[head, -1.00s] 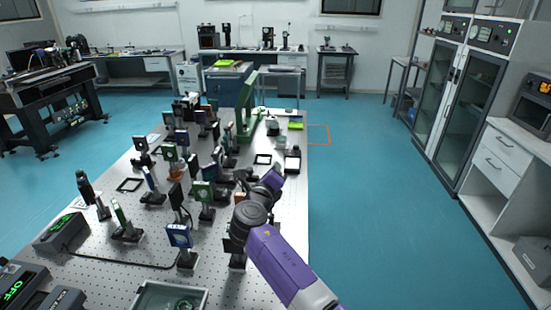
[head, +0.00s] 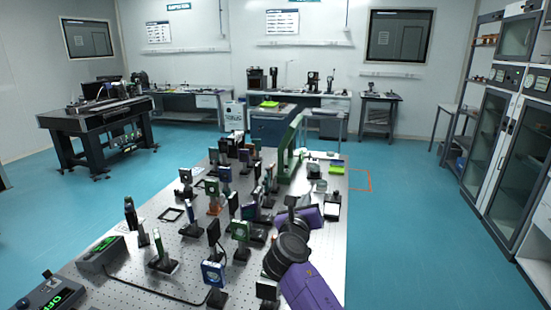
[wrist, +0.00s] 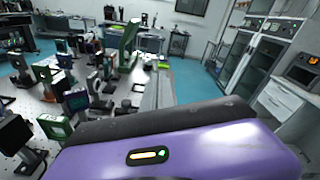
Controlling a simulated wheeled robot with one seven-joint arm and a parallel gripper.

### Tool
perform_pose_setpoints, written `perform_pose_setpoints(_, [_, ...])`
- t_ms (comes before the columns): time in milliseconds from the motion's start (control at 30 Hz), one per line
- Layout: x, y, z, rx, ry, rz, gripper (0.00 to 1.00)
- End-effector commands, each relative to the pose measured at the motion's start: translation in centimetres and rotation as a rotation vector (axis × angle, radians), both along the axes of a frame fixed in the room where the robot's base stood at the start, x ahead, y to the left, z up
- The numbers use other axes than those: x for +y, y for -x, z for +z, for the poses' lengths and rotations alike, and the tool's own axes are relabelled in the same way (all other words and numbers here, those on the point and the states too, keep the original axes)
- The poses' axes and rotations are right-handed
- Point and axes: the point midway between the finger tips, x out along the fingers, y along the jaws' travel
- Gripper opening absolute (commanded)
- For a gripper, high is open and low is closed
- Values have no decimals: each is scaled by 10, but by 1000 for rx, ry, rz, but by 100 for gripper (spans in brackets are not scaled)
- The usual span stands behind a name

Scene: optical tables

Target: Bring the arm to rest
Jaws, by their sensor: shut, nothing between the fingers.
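My gripper (head: 306,219) is in the head view at the end of my folded purple arm, over the right side of the optical table (head: 328,240). It is shut and empty. Its fingertips are hard to make out there. In the wrist view a purple housing (wrist: 180,155) with a dark edge and a small lit slot fills the bottom, and no fingers show. The dark round joint of my arm sits just below the gripper, and a purple link runs to the bottom edge.
Several post-mounted optics, such as a blue-framed one (head: 213,274) and a green-framed one (head: 240,230), stand left of my arm. A tall green stand (head: 291,147) is beyond it. Glass cabinets (head: 490,145) line the right wall. The blue floor (head: 410,240) between is clear.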

Motion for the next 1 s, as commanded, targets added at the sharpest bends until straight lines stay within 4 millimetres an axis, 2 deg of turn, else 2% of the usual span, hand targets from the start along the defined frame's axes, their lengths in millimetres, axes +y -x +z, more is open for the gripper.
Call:
perform_pose_setpoints(33, [12, 0, 13, -63, -145, 40, 0])
perform_pose_setpoints(133, [35, 11, 8, -142, -466, 118, 0])
perform_pose_setpoints(267, [59, 43, -18, -193, -912, 198, 0])
perform_pose_setpoints(433, [74, 104, -60, -211, -1496, 243, 0])
perform_pose_setpoints(667, [68, 195, -101, -211, -2144, 207, 0])
perform_pose_setpoints(800, [54, 252, -118, -217, -2475, 153, 0])
perform_pose_setpoints(1000, [27, 335, -132, -247, -2871, 54, 0])
